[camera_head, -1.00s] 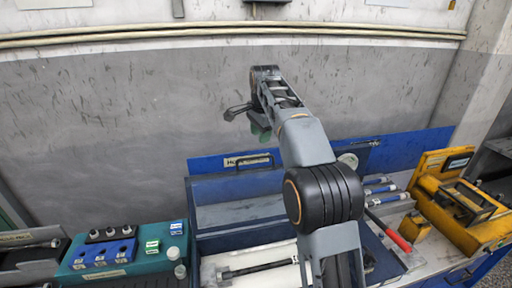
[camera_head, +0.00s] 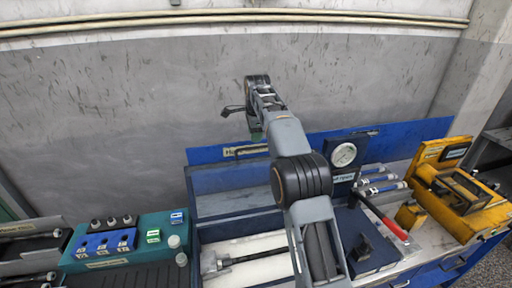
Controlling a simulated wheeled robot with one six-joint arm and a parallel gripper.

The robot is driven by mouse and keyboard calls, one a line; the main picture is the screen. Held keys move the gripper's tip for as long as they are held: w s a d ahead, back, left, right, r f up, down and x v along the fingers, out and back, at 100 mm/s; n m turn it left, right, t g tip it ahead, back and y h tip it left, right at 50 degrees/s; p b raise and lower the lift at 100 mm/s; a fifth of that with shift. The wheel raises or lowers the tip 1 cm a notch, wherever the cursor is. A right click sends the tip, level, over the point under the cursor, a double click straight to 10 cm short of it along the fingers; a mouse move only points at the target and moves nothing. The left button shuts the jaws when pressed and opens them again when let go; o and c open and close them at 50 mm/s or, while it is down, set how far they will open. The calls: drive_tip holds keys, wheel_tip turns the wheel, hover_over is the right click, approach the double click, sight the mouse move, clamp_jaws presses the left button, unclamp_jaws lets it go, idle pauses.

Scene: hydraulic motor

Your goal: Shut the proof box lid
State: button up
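A dark upright panel (camera_head: 351,165) with a round white gauge (camera_head: 343,154) and a small label stands right of my arm. In front of it is a dark blue box-like unit (camera_head: 383,250) with a black part on top. Left of my arm is an open blue tray or box (camera_head: 196,232) with a dark shaft (camera_head: 250,257) on a white surface. I cannot tell for certain which part is the proof box lid. My gripper (camera_head: 233,111) is raised over the bench's back, apart from these things. Its fingers are small and partly hidden by my arm, so its opening is unclear.
A teal unit (camera_head: 150,262) with blue and green blocks stands at left. A red-handled tool (camera_head: 385,217), blue-handled tools (camera_head: 385,188) and a yellow fixture (camera_head: 462,196) are at right. A long blue back panel (camera_head: 410,137) runs behind.

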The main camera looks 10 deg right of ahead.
sight(254, 148)
drive_tip(key=shift+w+f, duration=0.2)
drive_tip(key=shift+f, duration=0.7)
drive_tip(key=shift+w+f, duration=0.15)
drive_tip(key=shift+f, duration=0.75)
drive_tip(key=shift+w+f, duration=0.2)
drive_tip(key=shift+f, duration=0.7)
clamp_jaws()
